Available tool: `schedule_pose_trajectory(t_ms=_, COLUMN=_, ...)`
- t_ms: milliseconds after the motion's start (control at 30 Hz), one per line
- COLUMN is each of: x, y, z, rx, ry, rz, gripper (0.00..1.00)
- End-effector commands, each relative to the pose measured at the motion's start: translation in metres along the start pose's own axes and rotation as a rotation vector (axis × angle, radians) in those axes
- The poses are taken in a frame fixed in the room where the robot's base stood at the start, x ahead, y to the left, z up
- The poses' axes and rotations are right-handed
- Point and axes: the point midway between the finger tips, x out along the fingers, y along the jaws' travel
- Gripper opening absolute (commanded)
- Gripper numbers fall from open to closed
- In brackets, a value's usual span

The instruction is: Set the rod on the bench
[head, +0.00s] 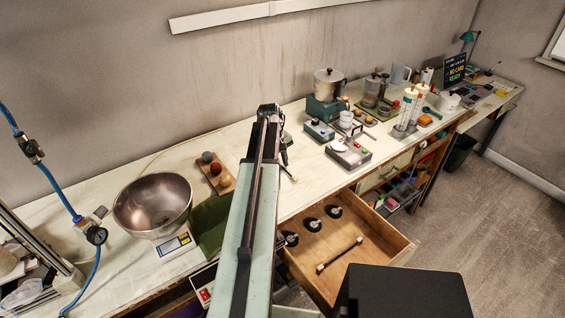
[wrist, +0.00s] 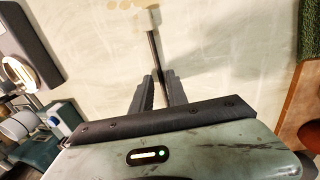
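A slim dark rod (wrist: 152,48) shows in the wrist view, reaching forward from between my fingertips over the pale bench top (wrist: 230,45). My gripper (wrist: 158,76) appears shut on it. The rod's near end is hidden between the fingers. In the head view my gripper (head: 285,150) is over the bench (head: 125,262), behind the open drawer, and a thin piece with a pale tip shows below it. I cannot tell whether the rod touches the bench top.
A steel bowl (head: 153,205) and a wooden board (head: 213,176) with two balls are left of my arm. A scale (head: 348,153) and jars stand to the right.

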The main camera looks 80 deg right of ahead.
Motion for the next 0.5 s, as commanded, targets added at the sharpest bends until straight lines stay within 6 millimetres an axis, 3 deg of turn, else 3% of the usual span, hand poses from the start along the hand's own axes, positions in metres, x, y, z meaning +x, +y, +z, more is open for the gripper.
schedule_pose_trajectory(t_ms=267, x=-0.028, y=0.001, z=0.001, rx=0.0, ry=0.0, rz=-0.002, gripper=0.28)
schedule_pose_trajectory(t_ms=500, x=-0.081, y=0.003, z=0.001, rx=0.001, ry=0.0, rz=-0.001, gripper=0.28)
